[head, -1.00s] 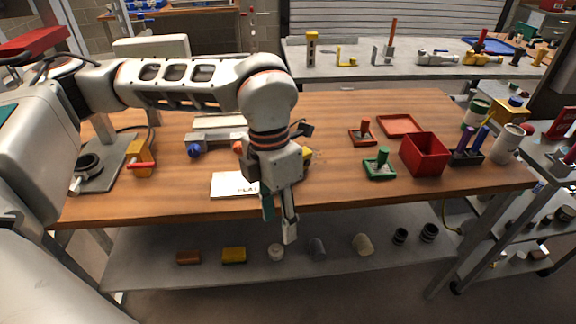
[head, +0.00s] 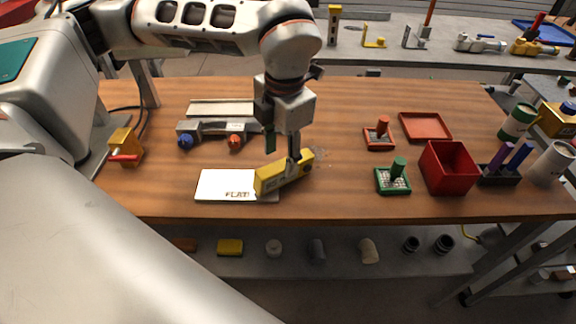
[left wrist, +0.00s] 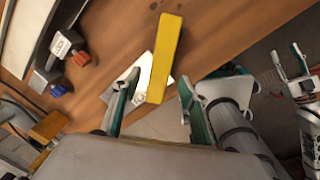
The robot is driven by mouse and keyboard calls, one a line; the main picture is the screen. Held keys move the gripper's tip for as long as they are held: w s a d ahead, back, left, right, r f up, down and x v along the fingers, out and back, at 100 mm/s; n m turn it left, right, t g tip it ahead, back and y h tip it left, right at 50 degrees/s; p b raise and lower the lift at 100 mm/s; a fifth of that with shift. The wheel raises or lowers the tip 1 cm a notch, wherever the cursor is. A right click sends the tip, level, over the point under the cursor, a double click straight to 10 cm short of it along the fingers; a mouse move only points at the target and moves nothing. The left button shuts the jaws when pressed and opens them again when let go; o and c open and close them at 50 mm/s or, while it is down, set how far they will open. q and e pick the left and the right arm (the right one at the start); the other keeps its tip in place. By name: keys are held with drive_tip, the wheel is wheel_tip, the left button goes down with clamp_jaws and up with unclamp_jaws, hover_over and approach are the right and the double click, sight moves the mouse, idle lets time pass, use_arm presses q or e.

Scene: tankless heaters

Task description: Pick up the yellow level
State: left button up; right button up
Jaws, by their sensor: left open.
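The yellow level (head: 277,178) lies slantwise on the wooden table, its left end over the right part of a white card (head: 224,184). My left gripper (head: 282,152) is open above the level and points down, with one finger in front of its right part. In the left wrist view the yellow level (left wrist: 164,50) runs lengthwise between the open fingers of my left gripper (left wrist: 155,98), apart from both. Another gripper, my right one (left wrist: 291,62), shows at the right edge of that view with its fingers apart.
A yellow block tool (head: 124,145) is at the left. The table's front edge is close.

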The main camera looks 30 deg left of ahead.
sight(281, 165)
use_arm(q)
drive_tip(key=shift+s+f, duration=0.1)
drive_tip(key=shift+f, duration=0.45)
drive_tip(key=f, duration=0.5)
drive_tip(key=shift+w+a, duration=0.25)
drive_tip(key=shift+w, duration=0.15)
clamp_jaws()
